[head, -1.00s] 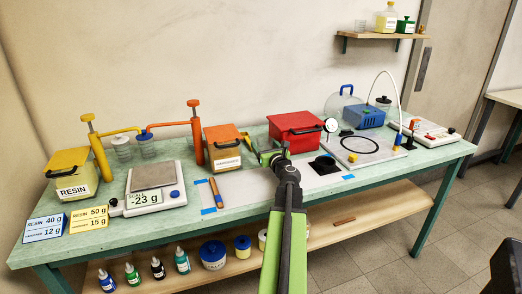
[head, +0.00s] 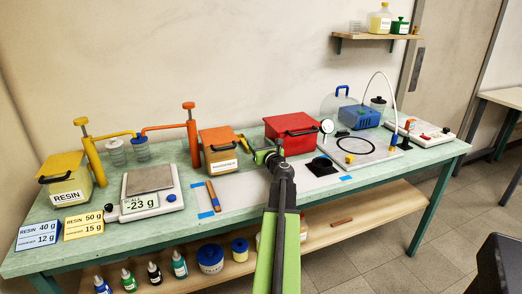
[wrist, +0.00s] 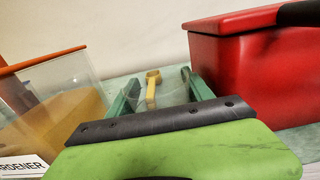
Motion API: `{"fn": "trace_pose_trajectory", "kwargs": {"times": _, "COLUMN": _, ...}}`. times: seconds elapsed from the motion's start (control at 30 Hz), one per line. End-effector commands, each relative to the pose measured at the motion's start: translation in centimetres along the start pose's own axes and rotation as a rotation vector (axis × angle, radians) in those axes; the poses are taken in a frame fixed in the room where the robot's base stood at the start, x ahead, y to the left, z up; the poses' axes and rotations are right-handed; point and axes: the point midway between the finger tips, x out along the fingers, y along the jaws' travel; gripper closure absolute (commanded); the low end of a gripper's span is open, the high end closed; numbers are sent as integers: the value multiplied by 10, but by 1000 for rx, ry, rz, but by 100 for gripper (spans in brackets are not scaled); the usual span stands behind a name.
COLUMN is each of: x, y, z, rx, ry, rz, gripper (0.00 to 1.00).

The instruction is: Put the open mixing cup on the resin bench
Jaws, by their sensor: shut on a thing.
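My gripper (head: 265,156) is over the resin bench (head: 95,258), in front of the gap between the orange hardener box and the red box. In the wrist view, my two green fingers (wrist: 158,97) are shut on a clear mixing cup (wrist: 172,95). A yellow stick (wrist: 152,88) shows at the cup, between the fingers. The cup's lower part is hidden by the gripper's body. In the head view the cup is mostly hidden behind my gripper, so I cannot tell its height over the bench.
The orange hardener box (head: 218,155) is close on the left, the red box (head: 292,130) close on the right. The scale (head: 150,180) has an empty plate and reads -23 g. A stirring tool (head: 212,194) lies on a pale mat. A vacuum plate (head: 355,152) stands farther right.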

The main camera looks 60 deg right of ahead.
Motion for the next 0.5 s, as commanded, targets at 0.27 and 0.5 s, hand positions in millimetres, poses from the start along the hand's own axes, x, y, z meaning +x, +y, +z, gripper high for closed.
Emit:
{"fn": "trace_pose_trajectory", "kwargs": {"times": 0.27, "x": 0, "y": 0, "z": 27, "rx": 0, "ry": 0, "rz": -1, "gripper": 88}}
{"fn": "trace_pose_trajectory", "kwargs": {"times": 0.5, "x": 0, "y": -1, "z": 79, "rx": 0, "ry": 0, "rz": -1, "gripper": 88}}
